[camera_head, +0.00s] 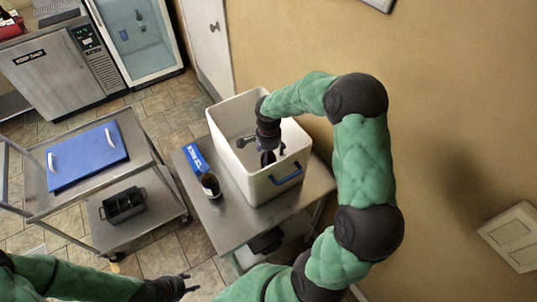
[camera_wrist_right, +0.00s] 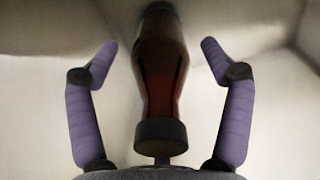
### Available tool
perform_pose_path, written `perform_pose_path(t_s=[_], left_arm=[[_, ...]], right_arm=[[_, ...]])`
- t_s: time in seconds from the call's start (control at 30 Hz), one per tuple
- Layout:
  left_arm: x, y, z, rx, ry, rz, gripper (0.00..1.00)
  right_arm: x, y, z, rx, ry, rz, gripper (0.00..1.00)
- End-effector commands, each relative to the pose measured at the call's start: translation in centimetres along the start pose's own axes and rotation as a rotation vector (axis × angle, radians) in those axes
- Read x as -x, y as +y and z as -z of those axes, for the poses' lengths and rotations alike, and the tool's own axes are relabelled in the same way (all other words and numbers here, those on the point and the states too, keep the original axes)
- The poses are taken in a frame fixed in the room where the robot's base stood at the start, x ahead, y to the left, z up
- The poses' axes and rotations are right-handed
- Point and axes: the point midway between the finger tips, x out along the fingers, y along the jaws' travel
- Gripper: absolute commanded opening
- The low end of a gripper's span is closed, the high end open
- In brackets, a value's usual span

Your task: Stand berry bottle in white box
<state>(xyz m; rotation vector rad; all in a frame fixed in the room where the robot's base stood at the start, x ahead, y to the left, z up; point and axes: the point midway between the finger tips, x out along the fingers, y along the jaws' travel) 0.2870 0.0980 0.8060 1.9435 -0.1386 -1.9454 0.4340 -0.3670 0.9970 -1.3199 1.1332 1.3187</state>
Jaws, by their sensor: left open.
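The white box (camera_head: 230,125) stands open on a steel table, with a blue handle on its near side. My right gripper (camera_head: 263,150) reaches down inside it from above. In the right wrist view the berry bottle (camera_wrist_right: 160,75), dark red-brown with a black cap, lies between the two purple fingers of this gripper (camera_wrist_right: 160,50). The cap faces my palm and gaps show on both sides, so the fingers are open. The bottle's base is out of frame, and I cannot tell whether it rests on the floor. My left gripper (camera_head: 186,285) is open and empty, low in the head view, left of the table.
A blue carton (camera_head: 195,157) and a dark jar (camera_head: 210,184) stand on the steel table (camera_head: 225,222) left of the box. A cart (camera_head: 140,150) at left holds a blue board (camera_head: 88,156) and a black tray (camera_head: 123,205). The wall is close on the right.

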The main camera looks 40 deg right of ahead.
Motion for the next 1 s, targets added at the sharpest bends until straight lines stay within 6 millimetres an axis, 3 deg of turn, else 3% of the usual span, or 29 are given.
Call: perform_pose_path(t_s=[0.27, 0.7, 1.0], left_arm=[[0.4, 0.1, 0.0, 0.0, 0.0, 0.0, 0.44], [1.1, 0.4, 0.0, 0.0, 0.0, 0.0, 0.44], [1.4, 0.5, -0.1, 0.0, 0.0, 0.0, 0.44]], right_arm=[[0.9, -0.1, 0.1, 0.0, 0.001, 0.002, 0.81], [9.2, -0.1, 0.0, 0.0, 0.001, 0.003, 0.81], [12.2, 0.0, 0.0, 0.0, 0.001, 0.001, 0.81]])
